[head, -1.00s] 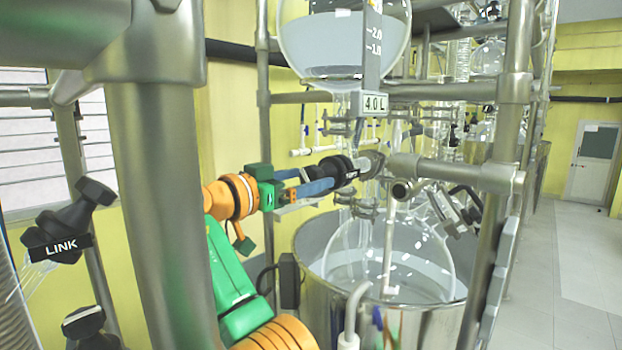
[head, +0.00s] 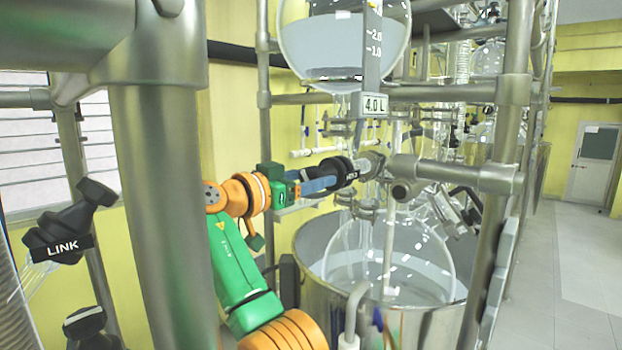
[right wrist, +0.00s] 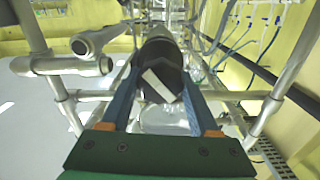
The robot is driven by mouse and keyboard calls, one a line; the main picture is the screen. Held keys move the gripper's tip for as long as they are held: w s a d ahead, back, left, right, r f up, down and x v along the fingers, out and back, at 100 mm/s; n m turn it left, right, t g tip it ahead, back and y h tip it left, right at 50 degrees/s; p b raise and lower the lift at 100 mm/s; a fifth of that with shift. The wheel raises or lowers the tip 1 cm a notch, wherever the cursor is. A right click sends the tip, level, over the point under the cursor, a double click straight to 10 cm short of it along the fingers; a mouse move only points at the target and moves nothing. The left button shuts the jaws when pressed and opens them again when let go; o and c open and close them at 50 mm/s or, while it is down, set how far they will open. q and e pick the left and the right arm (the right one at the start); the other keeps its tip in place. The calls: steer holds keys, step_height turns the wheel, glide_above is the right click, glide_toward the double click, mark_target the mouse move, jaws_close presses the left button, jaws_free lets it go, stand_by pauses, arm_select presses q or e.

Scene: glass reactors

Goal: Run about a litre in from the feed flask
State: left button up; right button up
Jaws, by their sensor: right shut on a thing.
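The feed flask (head: 318,40) is a round glass vessel at the top of the head view, partly filled with pale blue liquid. A grey scale (head: 373,60) with 2.0 and 1.0 marks and a 4.0 L plate covers its right part. The liquid's top edge appears a little above the 2.0 mark. My left gripper is not in view.
A large round glass vessel (head: 345,250) sits in an open steel bath (head: 385,320) below. Steel frame tubes (head: 155,200) stand close around my arm. Open floor (head: 570,270) lies at the right.

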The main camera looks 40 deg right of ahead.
steer(key=m, duration=0.5)
steer(key=shift+f+m, duration=0.1)
steer(key=shift+m, duration=0.2)
steer(key=m, duration=0.4)
steer(key=shift+s+m, duration=0.1)
steer(key=shift+m, duration=0.3)
steer(key=o, duration=1.4)
steer(key=shift+d, duration=0.1)
steer(key=shift+a, duration=0.2)
steer(key=a, duration=0.4)
steer(key=a+b, duration=0.1)
steer(key=a, duration=0.1)
steer(key=shift+s+a, duration=0.3)
steer(key=shift+a, duration=0.1)
